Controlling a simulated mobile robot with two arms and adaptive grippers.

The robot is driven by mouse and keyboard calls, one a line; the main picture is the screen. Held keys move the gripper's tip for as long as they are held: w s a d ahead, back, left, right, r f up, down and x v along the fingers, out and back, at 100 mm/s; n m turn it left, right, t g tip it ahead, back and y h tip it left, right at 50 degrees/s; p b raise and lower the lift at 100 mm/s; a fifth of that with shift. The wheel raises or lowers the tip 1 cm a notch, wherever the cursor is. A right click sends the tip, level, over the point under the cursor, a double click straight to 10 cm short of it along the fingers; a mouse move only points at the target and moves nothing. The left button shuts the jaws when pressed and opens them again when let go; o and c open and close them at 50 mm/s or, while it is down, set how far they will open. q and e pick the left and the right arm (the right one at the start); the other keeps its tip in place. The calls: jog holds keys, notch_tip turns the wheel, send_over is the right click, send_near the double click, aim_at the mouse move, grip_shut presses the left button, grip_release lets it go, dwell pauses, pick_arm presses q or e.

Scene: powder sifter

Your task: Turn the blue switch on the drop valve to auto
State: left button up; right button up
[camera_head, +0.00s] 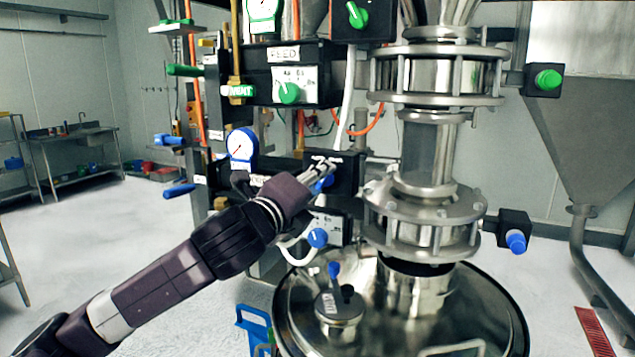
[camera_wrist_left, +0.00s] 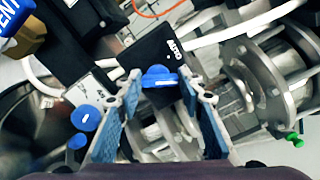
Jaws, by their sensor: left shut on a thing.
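The blue switch (camera_head: 326,183) is on the front of a black box (camera_head: 345,178) on the drop valve, mostly hidden behind my left fingers in the head view. My left gripper (camera_head: 322,172) reaches in from the left and is shut on this switch. In the left wrist view the blue switch (camera_wrist_left: 158,77) sits between the blue-padded fingers of my left gripper (camera_wrist_left: 160,84). The black box (camera_wrist_left: 150,50) carries a white AUTO label beside the switch. The switch's exact pointing direction is hard to tell. My right gripper is not in view.
A second blue knob (camera_head: 317,237) on a white plate lies just below. A pressure gauge (camera_head: 242,145) stands left of the box. The flanged steel pipe (camera_head: 425,215) is close on the right, above the round vessel lid (camera_head: 480,300). Green knobs (camera_head: 289,93) sit higher up.

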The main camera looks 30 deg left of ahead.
pick_arm(q)
jog(key=shift+n, duration=0.4)
jog(key=n, duration=0.3)
jog(key=n+p, duration=0.1)
jog(key=n, duration=0.7)
jog(key=shift+a+f, duration=0.1)
jog(key=shift+f, duration=0.2)
dwell(0.4)
jog(key=o, duration=0.9)
jog(key=shift+o, duration=1.3)
jog(key=shift+r, duration=0.1)
